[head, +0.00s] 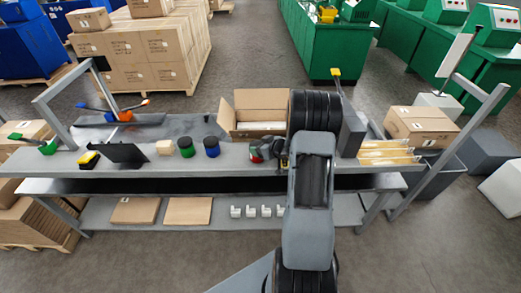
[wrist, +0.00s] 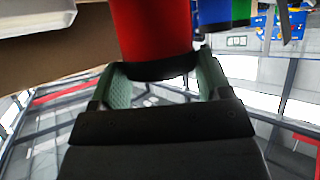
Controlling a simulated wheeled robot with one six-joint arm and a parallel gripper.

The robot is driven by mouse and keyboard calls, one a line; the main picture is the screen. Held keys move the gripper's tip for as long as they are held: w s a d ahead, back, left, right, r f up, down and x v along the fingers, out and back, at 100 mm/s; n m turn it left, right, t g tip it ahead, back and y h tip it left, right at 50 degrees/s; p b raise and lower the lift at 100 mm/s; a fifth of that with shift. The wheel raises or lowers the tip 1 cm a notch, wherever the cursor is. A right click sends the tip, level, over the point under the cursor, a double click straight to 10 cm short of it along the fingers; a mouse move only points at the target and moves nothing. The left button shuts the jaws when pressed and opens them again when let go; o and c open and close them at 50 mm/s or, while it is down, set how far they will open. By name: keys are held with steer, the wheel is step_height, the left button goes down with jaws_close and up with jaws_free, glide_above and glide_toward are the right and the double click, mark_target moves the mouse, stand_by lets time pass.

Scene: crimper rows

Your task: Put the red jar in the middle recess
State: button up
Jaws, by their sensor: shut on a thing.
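The red jar (wrist: 155,25) is between the two green-padded fingers of my gripper (wrist: 160,72) in the wrist view. The gripper is shut on its dark end. In the head view the red jar (head: 253,155) is a small red patch at my gripper (head: 262,150), partly covered by it, above the bench's front half. I cannot tell whether it touches the bench. An open cardboard box (head: 240,110) stands just behind, with a white insert (head: 262,127) in it. No middle recess can be clearly made out in either view.
A green jar (head: 186,148) and a blue jar (head: 211,147) stand left of my gripper on the grey bench (head: 233,158). Further left are a beige block (head: 164,147), a black angled plate (head: 118,152) and a yellow-and-black item (head: 88,160). My arm covers the bench's right-centre.

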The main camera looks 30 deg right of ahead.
steer(key=shift+f, duration=0.7)
steer(key=shift+f, duration=0.15)
steer(key=o, duration=0.9)
steer(key=shift+f, duration=0.1)
steer(key=o, duration=0.4)
steer(key=shift+o, duration=0.2)
